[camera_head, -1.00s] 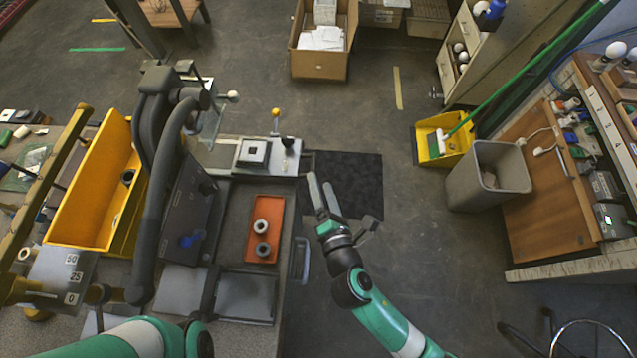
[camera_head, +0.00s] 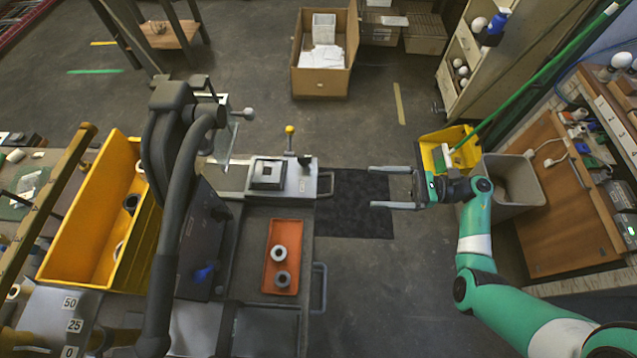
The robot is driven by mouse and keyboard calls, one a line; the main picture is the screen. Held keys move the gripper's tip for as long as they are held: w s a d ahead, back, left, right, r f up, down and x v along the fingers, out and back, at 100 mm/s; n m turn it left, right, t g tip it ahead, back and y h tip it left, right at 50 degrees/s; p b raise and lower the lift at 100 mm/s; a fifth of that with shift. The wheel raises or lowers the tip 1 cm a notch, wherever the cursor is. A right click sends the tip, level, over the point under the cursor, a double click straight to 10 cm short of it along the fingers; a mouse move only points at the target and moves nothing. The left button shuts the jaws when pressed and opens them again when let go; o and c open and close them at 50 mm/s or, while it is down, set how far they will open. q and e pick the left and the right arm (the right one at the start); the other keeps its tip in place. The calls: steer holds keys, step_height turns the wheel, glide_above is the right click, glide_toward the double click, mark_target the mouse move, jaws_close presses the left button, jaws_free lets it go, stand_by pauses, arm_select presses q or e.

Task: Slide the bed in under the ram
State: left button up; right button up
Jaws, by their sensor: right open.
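The bed appears to be the light grey plate (camera_head: 290,186) at the far right corner of the bench, with a dark-edged square block (camera_head: 268,173) on it. A lever with a yellow ball (camera_head: 290,130) stands behind it. The ram is probably part of the grey press frame (camera_head: 230,140) to the left, largely hidden behind a dark curved arm. My right gripper (camera_head: 371,187) is open and empty, right of the bed and apart from it. Its two fingers point left, above the black mat. My left gripper is not in view.
A yellow bin (camera_head: 75,255) stands left. The black mat (camera_head: 350,222) and floor right of the bench are clear. A grey waste bin (camera_head: 522,188) stands behind my right arm.

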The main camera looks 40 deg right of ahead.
mark_target(332, 184)
steer(key=x, duration=1.1)
steer(key=shift+w+a, duration=0.2)
steer(key=shift+a, duration=0.05)
jaws_close()
